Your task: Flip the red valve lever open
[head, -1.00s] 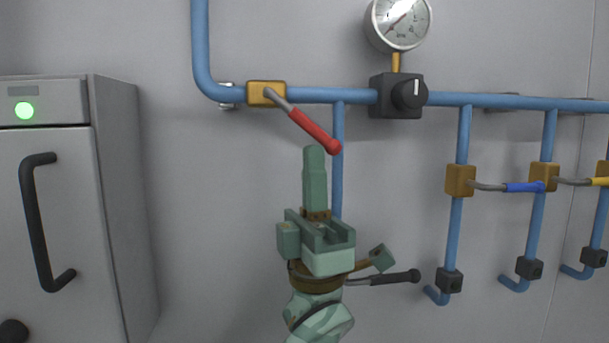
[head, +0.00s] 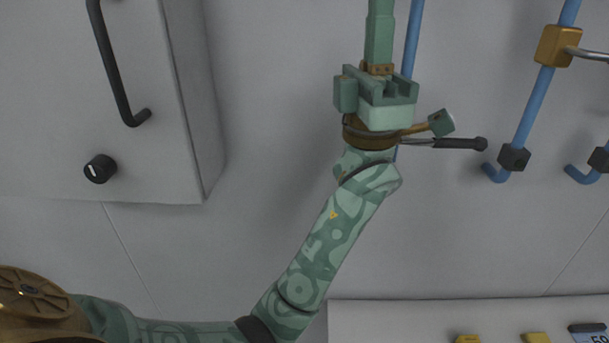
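The red valve lever is not in view now; it lies above the top edge of the head view. My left gripper (head: 380,32) points up in front of the wall, at the top, right of centre. Its fingertips are cut off by the picture edge. The fingers show as one green block, so I cannot tell whether they are apart or what is between them. A blue vertical pipe (head: 412,38) runs just behind and right of it. My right gripper is not in view.
A black-handled lever (head: 458,143) sticks out right behind my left wrist. An orange valve block (head: 556,46) is on a pipe at upper right. A grey cabinet (head: 182,100) with a black knob (head: 100,169) stands left. A pale bench (head: 450,312) with small items is at lower right.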

